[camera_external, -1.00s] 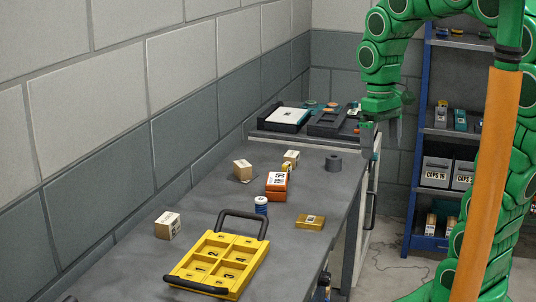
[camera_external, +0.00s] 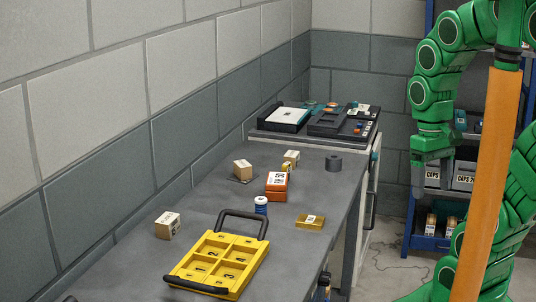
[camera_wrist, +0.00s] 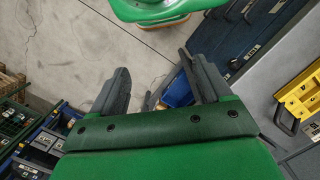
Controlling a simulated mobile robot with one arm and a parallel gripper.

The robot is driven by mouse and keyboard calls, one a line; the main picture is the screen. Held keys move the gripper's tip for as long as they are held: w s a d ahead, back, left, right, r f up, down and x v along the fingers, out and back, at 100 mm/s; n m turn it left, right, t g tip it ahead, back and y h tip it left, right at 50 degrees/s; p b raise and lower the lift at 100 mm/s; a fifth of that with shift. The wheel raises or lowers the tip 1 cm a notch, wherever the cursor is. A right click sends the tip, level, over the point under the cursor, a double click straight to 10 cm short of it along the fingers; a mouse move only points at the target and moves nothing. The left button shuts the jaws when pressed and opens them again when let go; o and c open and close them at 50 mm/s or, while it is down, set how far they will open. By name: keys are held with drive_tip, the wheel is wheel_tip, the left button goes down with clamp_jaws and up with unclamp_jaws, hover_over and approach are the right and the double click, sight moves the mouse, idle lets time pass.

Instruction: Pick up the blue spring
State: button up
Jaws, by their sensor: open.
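The blue spring (camera_external: 261,205) looks like a small upright blue piece with a white top. It stands on the grey bench, just behind the black handle of the yellow tray. I cannot make it out in the wrist view. My gripper (camera_external: 433,178) hangs to the right of the bench, fingers pointing down, well away from the spring. In the wrist view my gripper (camera_wrist: 155,75) has its two fingers wide apart with nothing between them, over the floor.
A blue shelf rack (camera_external: 425,243) is behind my arm.

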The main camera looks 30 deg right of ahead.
drive_tip(key=shift+c, duration=0.9)
drive_tip(key=w+a+f+m+y, duration=0.25)
drive_tip(key=w+a+y, duration=0.35)
drive_tip(key=w+a, duration=0.7)
drive_tip(key=m+t+y, duration=0.3)
drive_tip(key=m+y, duration=0.4)
drive_tip(key=m, duration=0.5)
hover_over(265, 199)
drive_tip(key=s, duration=1)
wheel_tip(265, 199, down, 5)
drive_tip(key=w+d+f+m+t, duration=0.1)
drive_tip(key=w+f+m, duration=0.1)
drive_tip(key=w+d+f+m+t, duration=0.1)
drive_tip(key=w+f+m, duration=0.1)
drive_tip(key=w+f, duration=0.1)
drive_tip(key=w+d+f+m+t, duration=0.1)
drive_tip(key=w+f+m, duration=0.2)
drive_tip(key=shift+w+d, duration=0.15)
drive_tip(key=shift+d, duration=0.2)
drive_tip(key=shift+w+d+f+m, duration=0.15)
drive_tip(key=shift+w+f+m, duration=0.1)
drive_tip(key=shift+f, duration=0.2)
drive_tip(key=shift+x, duration=3.85)
